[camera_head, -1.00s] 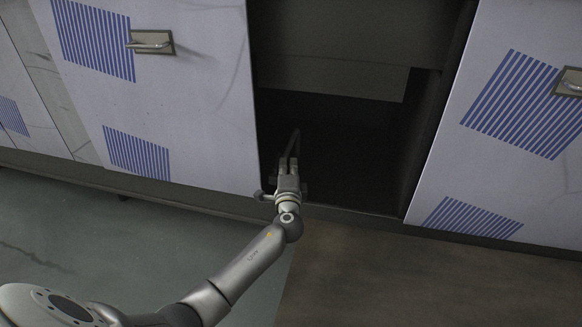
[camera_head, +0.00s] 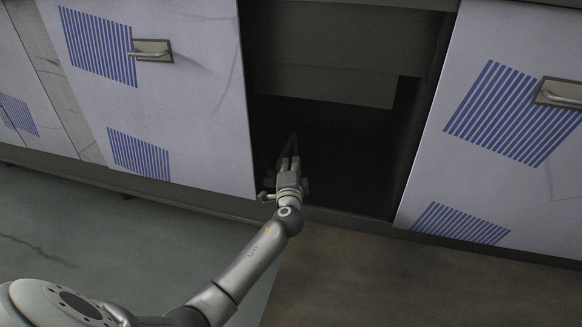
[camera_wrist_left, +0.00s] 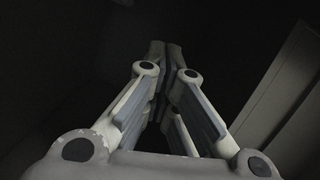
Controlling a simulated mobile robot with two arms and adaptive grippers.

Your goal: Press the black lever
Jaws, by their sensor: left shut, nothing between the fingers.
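My left gripper (camera_head: 290,158) reaches into the dark opening between two light cabinet panels, low in the opening. Its fingers are shut with nothing between them. In the left wrist view the fingers (camera_wrist_left: 166,50) come together at dark tips against a nearly black background. A thin dark bar shape (camera_head: 293,143) shows at the fingertips in the head view. I cannot tell whether it is the black lever or part of the fingers, nor whether anything is touched. The lever is not clearly seen in the wrist view. My right gripper is not in view.
The left panel (camera_head: 190,110) with a metal handle (camera_head: 152,50) and the right panel (camera_head: 470,170) with another handle (camera_head: 560,93) flank the opening. A grey board (camera_head: 335,85) hangs across its upper part. A pale panel edge (camera_wrist_left: 285,95) stands at right in the wrist view.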

